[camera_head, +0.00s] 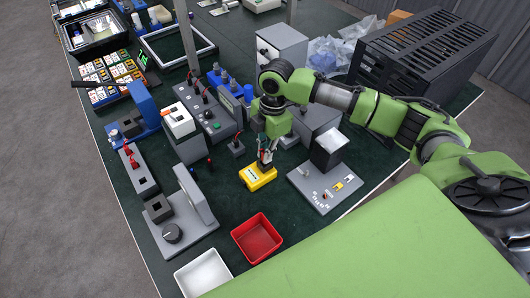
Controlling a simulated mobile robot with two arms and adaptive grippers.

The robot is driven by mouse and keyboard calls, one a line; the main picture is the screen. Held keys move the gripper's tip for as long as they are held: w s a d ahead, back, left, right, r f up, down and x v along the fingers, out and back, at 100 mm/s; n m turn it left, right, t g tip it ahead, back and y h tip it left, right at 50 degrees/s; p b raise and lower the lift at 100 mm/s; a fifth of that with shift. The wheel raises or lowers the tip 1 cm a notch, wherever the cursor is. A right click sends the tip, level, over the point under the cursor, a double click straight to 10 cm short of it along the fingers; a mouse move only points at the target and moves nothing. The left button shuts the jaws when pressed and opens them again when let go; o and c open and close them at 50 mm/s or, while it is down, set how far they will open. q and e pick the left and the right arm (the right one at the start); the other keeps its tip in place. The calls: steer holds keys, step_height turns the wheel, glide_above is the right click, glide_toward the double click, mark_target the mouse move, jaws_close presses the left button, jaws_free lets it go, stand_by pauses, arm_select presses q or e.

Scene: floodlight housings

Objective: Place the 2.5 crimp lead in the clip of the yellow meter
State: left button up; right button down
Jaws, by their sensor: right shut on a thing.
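The yellow meter (257,178) lies on the dark green table top in the middle of the view. My right gripper (265,157) points down right above the meter and hides part of its far side. It is shut on a small thin thing, which I take to be the crimp lead; its size marking is too small to read. The meter's clip is hidden or too small to make out, and I cannot tell whether the lead touches it. My left gripper is not in view.
A red bin (256,238) and a white bin (203,275) stand at the front. A grey panel (325,188) is right of the meter. Grey test devices (185,205) crowd the left. A black slatted housing (425,55) stands at the back right. Bare table lies between meter and red bin.

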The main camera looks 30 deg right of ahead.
steer(key=shift+f, duration=0.75)
steer(key=c, duration=2.1)
jaws_free()
steer(key=shift+f, duration=0.1)
step_height(320, 180, up, 12)
steer(key=d+b, duration=0.1)
steer(key=shift+d, duration=0.2)
steer(key=shift+w, duration=0.1)
